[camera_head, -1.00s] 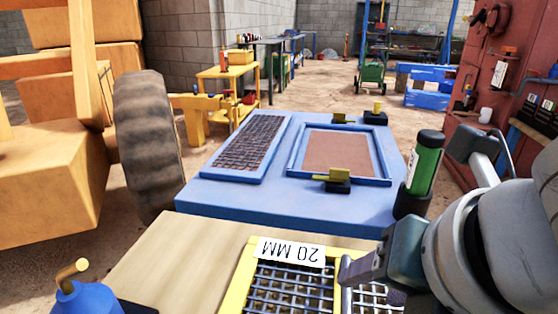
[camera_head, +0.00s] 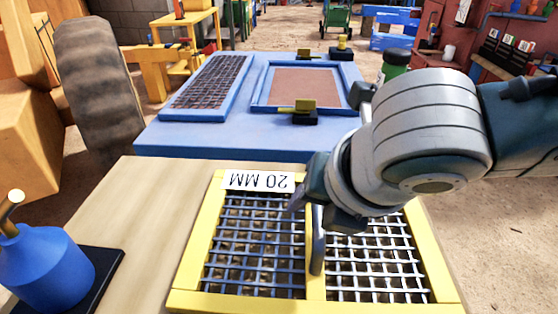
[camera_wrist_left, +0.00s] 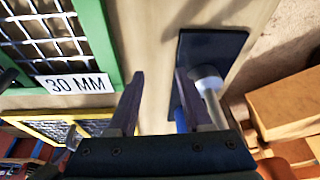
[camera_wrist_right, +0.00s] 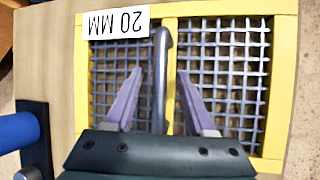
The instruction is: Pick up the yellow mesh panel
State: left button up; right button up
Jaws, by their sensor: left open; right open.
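The yellow mesh panel (camera_head: 190,248) lies on the wooden table top, with an upside-down "20 MM" label (camera_head: 257,181) on its far edge. A grey handle (camera_head: 318,245) stands along its middle bar. My right gripper (camera_head: 308,203) is open above the panel near the handle. In the right wrist view, the handle (camera_wrist_right: 160,80) shows between the spread fingers of my right gripper (camera_wrist_right: 160,72); I cannot tell whether they touch it. My left gripper (camera_wrist_left: 160,73) is open and empty in its wrist view, outside the head view. Part of a yellow frame (camera_wrist_left: 100,127) shows there too.
A green-framed "30 MM" panel (camera_wrist_left: 104,35) is left of the left gripper's fingers. A blue bottle (camera_head: 45,265) on a dark base (camera_head: 100,268) stands left of the yellow panel. A blue bench (camera_head: 190,138) with a frame and clamps lies beyond the table.

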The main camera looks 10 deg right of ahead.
jog(key=shift+c, duration=0.2)
grip_shut()
dwell(1.1)
jog(key=shift+r, duration=0.2)
